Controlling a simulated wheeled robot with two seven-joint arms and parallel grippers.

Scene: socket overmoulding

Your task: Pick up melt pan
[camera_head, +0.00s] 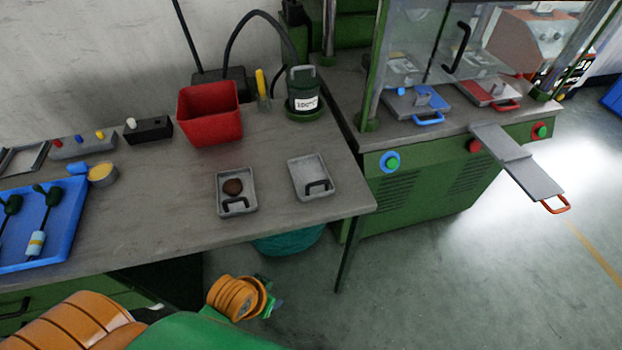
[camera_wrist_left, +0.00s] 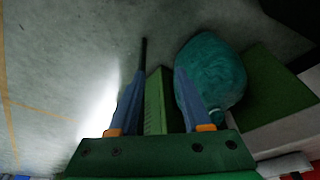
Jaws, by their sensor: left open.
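Two small grey metal pans with black handles lie near the front right edge of the workbench; I cannot tell which one is called the melt pan. The left pan (camera_head: 225,207) holds a brown lump (camera_head: 233,187). The right pan (camera_head: 309,171) is empty. My left gripper (camera_wrist_left: 160,72) is open and empty in the left wrist view, its two blue fingers spread apart. In the head view my left wrist is low in front of the bench, below the pans, with its fingers mostly hidden. My right gripper is not in view.
A red bin (camera_head: 210,118) and a dark heated pot (camera_head: 303,95) stand behind the pans. A blue tray (camera_head: 62,222) with tools is at left. A teal bag (camera_head: 288,240) is under the bench edge, also in the wrist view (camera_wrist_left: 210,75). A green press machine (camera_head: 440,185) stands at right.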

